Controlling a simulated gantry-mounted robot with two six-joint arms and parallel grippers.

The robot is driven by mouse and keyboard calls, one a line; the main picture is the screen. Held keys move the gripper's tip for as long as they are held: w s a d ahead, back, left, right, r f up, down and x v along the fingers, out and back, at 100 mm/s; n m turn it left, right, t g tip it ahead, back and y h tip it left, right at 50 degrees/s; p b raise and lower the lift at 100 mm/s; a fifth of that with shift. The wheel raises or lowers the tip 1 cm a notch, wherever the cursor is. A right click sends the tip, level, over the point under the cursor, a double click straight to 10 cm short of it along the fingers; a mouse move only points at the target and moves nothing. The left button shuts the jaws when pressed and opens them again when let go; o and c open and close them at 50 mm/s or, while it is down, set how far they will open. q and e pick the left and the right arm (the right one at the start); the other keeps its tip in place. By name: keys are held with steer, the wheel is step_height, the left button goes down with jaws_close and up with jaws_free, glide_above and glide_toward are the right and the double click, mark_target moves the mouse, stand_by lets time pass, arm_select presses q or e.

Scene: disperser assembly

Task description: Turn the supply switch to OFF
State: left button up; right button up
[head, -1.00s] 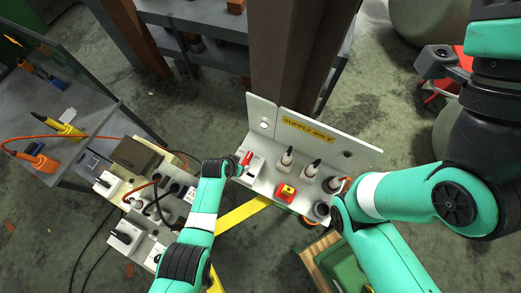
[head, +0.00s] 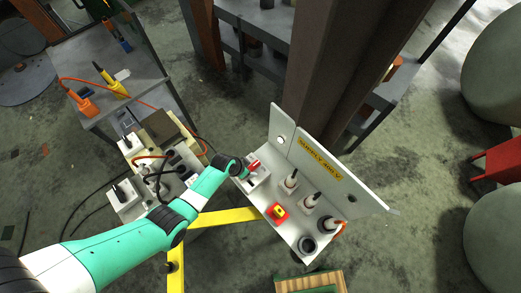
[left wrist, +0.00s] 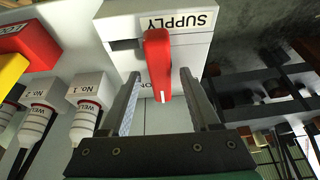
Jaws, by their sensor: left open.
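The supply switch is a light box with a red handle, on the left end of the supply panel's shelf. Its red handle (head: 254,163) shows beside my left gripper (head: 242,172) in the head view. In the left wrist view the handle (left wrist: 158,62) hangs below the black SUPPLY label (left wrist: 180,20), its white-marked tip pointing down the picture. My left gripper (left wrist: 160,78) is open, one finger on each side of the handle, with visible gaps. Any ON or OFF lettering is mostly hidden by the fingers and handle. My right gripper is not in view.
A red and yellow switch (head: 277,211) and several plugs, such as a white one (head: 289,181), stand close beside the supply switch. The upright panel (head: 330,168) rises behind. A cluttered box with cables (head: 160,165) lies to the left, above a yellow bar (head: 225,217).

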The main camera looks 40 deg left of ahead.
arm_select(q)
steer(key=shift+f, duration=0.15)
jaws_close()
